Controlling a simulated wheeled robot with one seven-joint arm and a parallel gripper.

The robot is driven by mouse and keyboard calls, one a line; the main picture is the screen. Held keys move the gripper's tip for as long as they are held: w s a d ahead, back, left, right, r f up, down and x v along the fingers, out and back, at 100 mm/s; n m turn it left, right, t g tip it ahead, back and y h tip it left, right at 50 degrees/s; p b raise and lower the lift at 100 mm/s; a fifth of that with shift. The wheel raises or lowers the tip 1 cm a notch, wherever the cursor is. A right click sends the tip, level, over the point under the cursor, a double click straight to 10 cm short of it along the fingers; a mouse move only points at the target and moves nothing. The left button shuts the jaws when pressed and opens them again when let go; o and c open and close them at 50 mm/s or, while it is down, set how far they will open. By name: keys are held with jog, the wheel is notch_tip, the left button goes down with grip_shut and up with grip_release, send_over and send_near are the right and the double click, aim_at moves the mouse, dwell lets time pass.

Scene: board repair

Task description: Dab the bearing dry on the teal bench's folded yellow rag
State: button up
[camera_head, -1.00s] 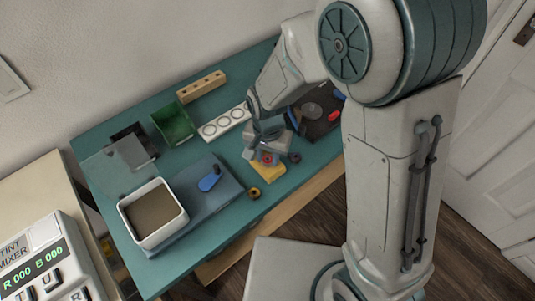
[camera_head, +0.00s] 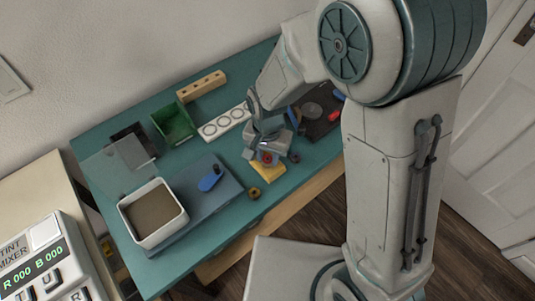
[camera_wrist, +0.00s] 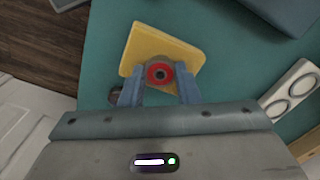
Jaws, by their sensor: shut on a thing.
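The folded yellow rag (camera_head: 268,173) lies flat near the front edge of the teal bench (camera_head: 215,240). It also shows in the wrist view (camera_wrist: 165,48). My gripper (camera_head: 262,160) is low over the rag, pointing down. In the wrist view, my gripper (camera_wrist: 159,85) is shut on the bearing (camera_wrist: 158,73), a round piece with a red ring and dark centre. The bearing overlaps the rag's near edge in that view. I cannot tell whether it touches the cloth. The bearing's sides are partly hidden by the blue fingers.
A brass ring (camera_head: 254,193) and a dark ring (camera_head: 294,157) lie beside the rag. A blue-grey board (camera_head: 222,205) carries a white tray (camera_head: 182,222) and a blue tool (camera_head: 210,179). Behind stand a green bin (camera_head: 174,122), a white holed strip (camera_head: 225,123) and a wooden block (camera_head: 202,85).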

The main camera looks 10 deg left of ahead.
jog(key=shift+s, duration=0.1)
jog(key=shift+r+p, duration=2.35)
jog(key=shift+r, duration=0.7)
